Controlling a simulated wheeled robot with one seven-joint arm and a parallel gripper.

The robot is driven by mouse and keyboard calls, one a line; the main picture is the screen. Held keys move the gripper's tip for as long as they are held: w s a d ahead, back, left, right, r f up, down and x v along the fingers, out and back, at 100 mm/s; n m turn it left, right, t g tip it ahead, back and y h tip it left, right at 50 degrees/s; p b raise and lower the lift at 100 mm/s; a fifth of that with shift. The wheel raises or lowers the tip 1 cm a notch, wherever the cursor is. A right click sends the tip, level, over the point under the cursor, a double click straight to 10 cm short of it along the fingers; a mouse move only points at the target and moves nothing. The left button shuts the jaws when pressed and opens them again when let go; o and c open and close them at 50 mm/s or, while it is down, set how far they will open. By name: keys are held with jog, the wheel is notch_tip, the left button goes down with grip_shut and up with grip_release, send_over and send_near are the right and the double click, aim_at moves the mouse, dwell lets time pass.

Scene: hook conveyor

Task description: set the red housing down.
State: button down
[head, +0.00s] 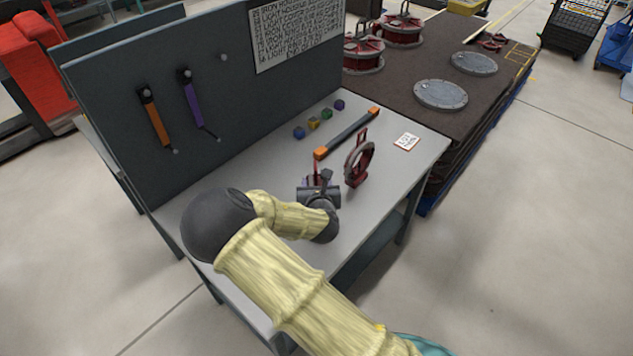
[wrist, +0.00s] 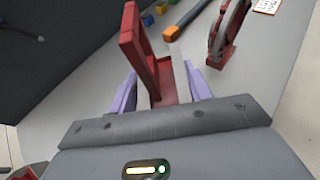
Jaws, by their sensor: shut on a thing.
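The red housing (wrist: 136,48) stands up between the two purple fingers of my gripper (wrist: 162,82) in the wrist view. It looks like an upright red frame with a lower foot between the fingers. My gripper is shut on that lower part. In the head view my gripper (head: 317,182) is over the grey workbench (head: 255,165), and only a thin red upright of the housing (head: 316,168) shows. I cannot tell whether its underside touches the bench top.
A red ring-shaped part (head: 359,160) stands close to the right of my gripper. An orange-ended dark bar (head: 347,134), a small card (head: 406,142) and several small coloured pieces (head: 313,123) lie farther back. A grey tool panel (head: 215,90) rises behind the bench. The bench's front left looks clear.

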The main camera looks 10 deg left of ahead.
jog(key=shift+w, duration=0.1)
jog(key=c, duration=0.6)
grip_release()
jog(key=shift+c, duration=0.2)
jog(key=shift+s, duration=0.25)
jog(key=b+v, duration=0.1)
jog(key=v, duration=1.1)
jog(key=shift+b, duration=0.3)
jog(key=shift+w+r, duration=0.1)
